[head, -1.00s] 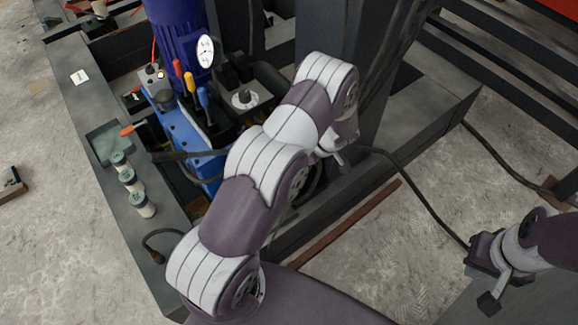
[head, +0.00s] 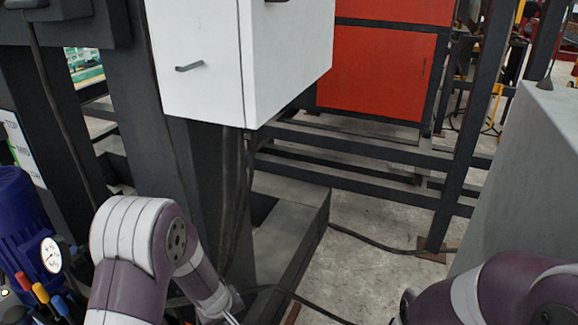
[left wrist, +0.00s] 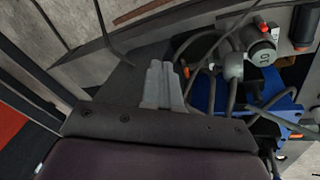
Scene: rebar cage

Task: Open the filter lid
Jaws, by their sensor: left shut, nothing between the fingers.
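My left gripper (left wrist: 162,86) shows in the left wrist view with its two grey fingers together and nothing between them. In the head view my left arm comes up at the lower left, and its wrist end reaches the bottom edge. I cannot make out a filter lid for certain in either current view. In the left wrist view a grey round-faced fitting (left wrist: 262,55) sits among hoses on the blue power unit (left wrist: 232,100), to the right of my left gripper and apart from it. My right arm is at the lower right of the head view; its gripper is mostly cut off.
A blue motor (head: 18,225), a gauge (head: 51,254) and coloured levers (head: 42,293) are at the lower left. A white cabinet (head: 200,70) hangs above. Dark steel beams (head: 370,150) and a red panel (head: 375,75) stand behind. Open concrete floor (head: 370,275) lies right of centre.

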